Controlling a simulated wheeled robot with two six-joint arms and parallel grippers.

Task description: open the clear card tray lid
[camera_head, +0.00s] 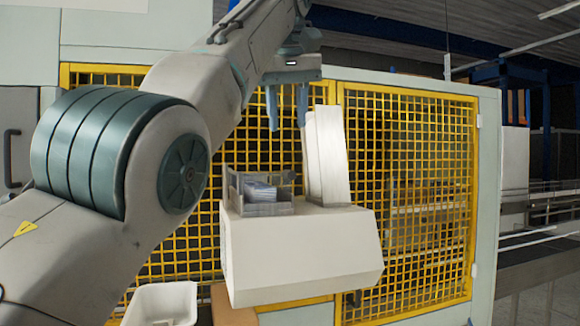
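A small clear, greyish card tray (285,209) stands on a white machine body (300,250) in the middle of the camera_head view. Pale blue-grey cards (260,191) show inside it. I cannot clearly make out the lid or its position. A tall white upright block (326,155) stands right beside the tray on the same body. My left gripper (287,122) points down above the tray, apart from it. Its two blue-grey fingers are spread with nothing between them. The right finger is close to the upright block's top in the picture; contact cannot be judged. My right gripper is out of view.
A yellow mesh guard (410,200) stands behind the machine body. A white open bin (162,304) is at the lower left, beside a brown surface (232,305). A conveyor (553,205) runs at the far right. My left arm covers much of the left side.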

